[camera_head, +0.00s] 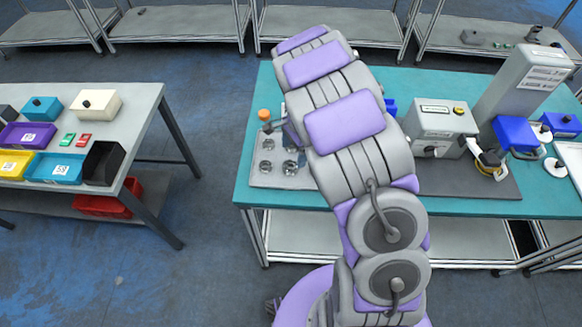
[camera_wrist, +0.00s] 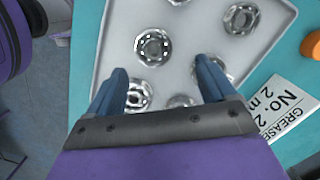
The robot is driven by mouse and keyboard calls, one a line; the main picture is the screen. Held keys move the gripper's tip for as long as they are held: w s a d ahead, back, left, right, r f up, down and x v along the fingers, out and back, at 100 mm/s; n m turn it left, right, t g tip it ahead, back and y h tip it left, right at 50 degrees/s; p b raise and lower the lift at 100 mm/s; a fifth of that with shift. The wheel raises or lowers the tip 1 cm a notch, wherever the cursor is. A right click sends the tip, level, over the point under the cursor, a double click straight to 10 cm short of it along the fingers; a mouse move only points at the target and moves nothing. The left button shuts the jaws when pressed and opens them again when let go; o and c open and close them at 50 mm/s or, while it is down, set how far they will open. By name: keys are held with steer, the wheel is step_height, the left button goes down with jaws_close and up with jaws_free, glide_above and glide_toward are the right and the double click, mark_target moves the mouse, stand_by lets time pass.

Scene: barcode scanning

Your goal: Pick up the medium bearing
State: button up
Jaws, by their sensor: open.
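A light grey tray (camera_head: 280,181) on the teal table holds several round metal bearings. In the wrist view, a bearing with a dark ring and light dots (camera_wrist: 153,47) lies just beyond my fingertips, near the middle. Another bearing (camera_wrist: 242,18) lies at the upper right, and one more (camera_wrist: 138,95) lies by my left finger. Others are partly hidden by my right finger and the gripper body. I cannot tell which one is the medium bearing. My gripper (camera_wrist: 161,73) is open over the tray, with nothing held between its blue fingers.
A grease label card (camera_wrist: 285,105) and an orange object (camera_wrist: 311,45) are right of the tray. A grey machine (camera_head: 440,122) stands right of my arm on the teal table (camera_head: 243,180). A left table (camera_head: 138,105) carries coloured bins.

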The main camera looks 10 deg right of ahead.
mark_target(291, 163)
steer(key=f, duration=0.1)
steer(key=a+f+b, duration=0.1)
steer(key=s+f, duration=0.1)
steer(key=f, duration=0.1)
steer(key=shift+a, duration=0.15)
steer(key=shift+f, duration=0.45)
steer(key=shift+c, duration=0.2)
steer(key=c, duration=1.2)
